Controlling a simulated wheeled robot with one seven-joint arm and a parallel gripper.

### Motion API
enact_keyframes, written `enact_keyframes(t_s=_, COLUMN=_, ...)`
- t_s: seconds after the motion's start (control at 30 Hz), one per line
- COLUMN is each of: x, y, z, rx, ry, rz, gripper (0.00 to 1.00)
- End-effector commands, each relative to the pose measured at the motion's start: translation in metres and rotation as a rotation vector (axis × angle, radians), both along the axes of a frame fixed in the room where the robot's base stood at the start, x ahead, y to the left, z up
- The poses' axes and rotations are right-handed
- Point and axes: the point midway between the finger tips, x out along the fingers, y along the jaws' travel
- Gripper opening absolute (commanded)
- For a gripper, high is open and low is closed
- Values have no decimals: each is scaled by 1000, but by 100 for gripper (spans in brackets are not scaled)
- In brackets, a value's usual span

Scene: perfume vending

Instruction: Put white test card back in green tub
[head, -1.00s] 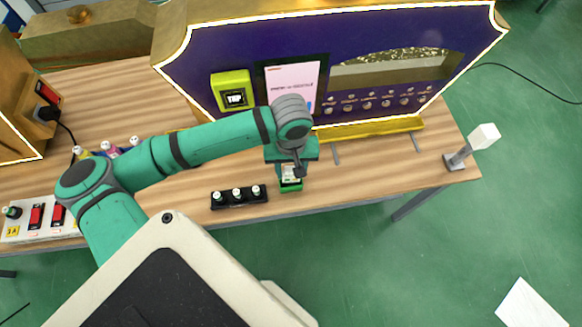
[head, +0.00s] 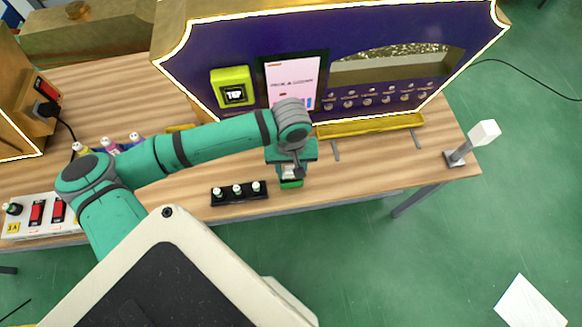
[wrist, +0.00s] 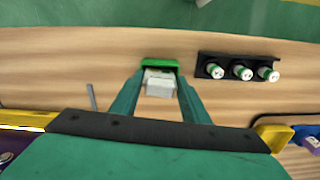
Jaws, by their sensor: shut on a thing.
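The small green tub (head: 291,184) stands near the front edge of the wooden table, and it also shows in the wrist view (wrist: 160,62). White card material (wrist: 159,84) shows at the tub, between my fingers; single cards cannot be told apart. My gripper (wrist: 160,80) points down at the tub with a finger on each side of the white material. It is shut on the white test card. In the head view my gripper (head: 291,168) hides part of the tub, and how deep the card sits is unclear.
A black rack (head: 239,194) with three white-capped vials stands left of the tub. The purple vending machine (head: 330,60) and its yellow ledge (head: 370,126) stand behind. A white-headed post (head: 470,143) is at the right table end. Table right of the tub is clear.

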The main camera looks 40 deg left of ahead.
Motion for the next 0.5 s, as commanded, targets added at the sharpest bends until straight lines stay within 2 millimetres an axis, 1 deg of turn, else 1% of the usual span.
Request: enact_keyframes(t_s=0.5, x=0, y=0, z=-10, rx=1, ry=1, rz=-1, gripper=20)
